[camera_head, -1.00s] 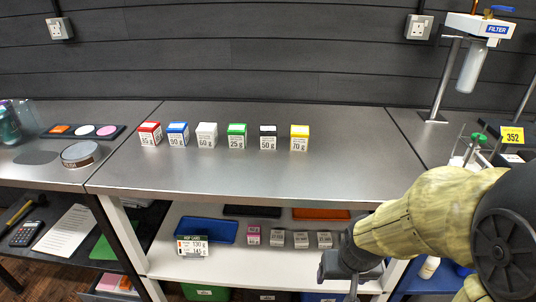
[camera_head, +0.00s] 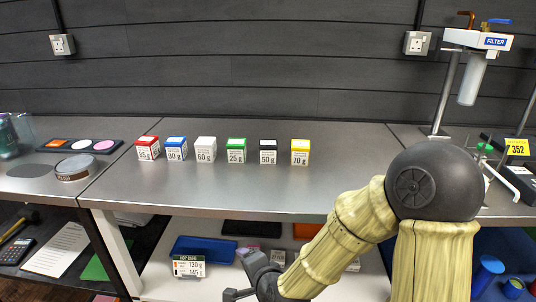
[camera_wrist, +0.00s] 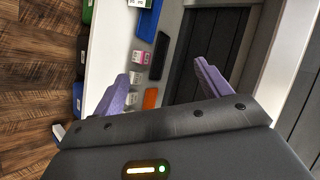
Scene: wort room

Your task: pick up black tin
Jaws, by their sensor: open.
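The black tin does not show clearly in the wrist view.
Red (camera_head: 147,148), blue (camera_head: 176,148) and white (camera_head: 206,150) tins stand to the left in the row. The tabletop (camera_head: 230,190) before the row is bare. A filter unit (camera_head: 478,40) stands right.

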